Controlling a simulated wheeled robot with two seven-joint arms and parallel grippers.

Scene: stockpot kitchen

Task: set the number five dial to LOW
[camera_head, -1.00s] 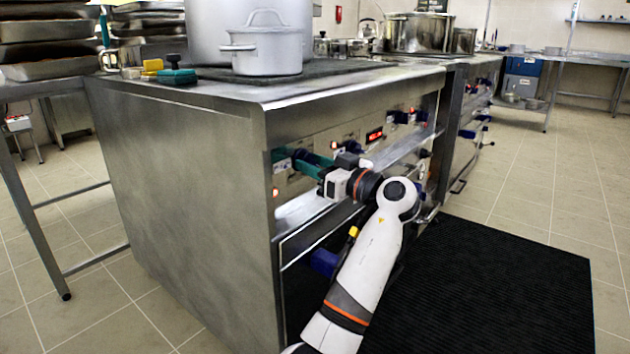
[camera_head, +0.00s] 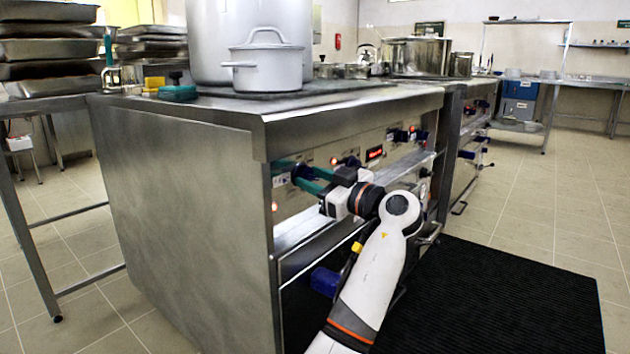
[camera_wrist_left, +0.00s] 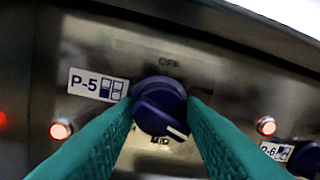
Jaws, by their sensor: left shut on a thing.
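The number five dial (camera_wrist_left: 160,105) is a dark blue round knob beside the P-5 label (camera_wrist_left: 98,86) in the left wrist view. OFF is printed above it and what reads as MID below; other markings are hidden or too dim to read. The knob's white line points to the lower right. My left gripper (camera_wrist_left: 163,108) is shut on the knob, with one teal finger on each side. In the head view the left gripper (camera_head: 303,177) reaches the front panel of the stove at its near end. My right gripper is not in view.
Below the panel are a steel ledge and an oven handle (camera_head: 430,236). Pots (camera_head: 265,66) stand on the stove top. A black mat (camera_head: 490,295) covers the floor in front.

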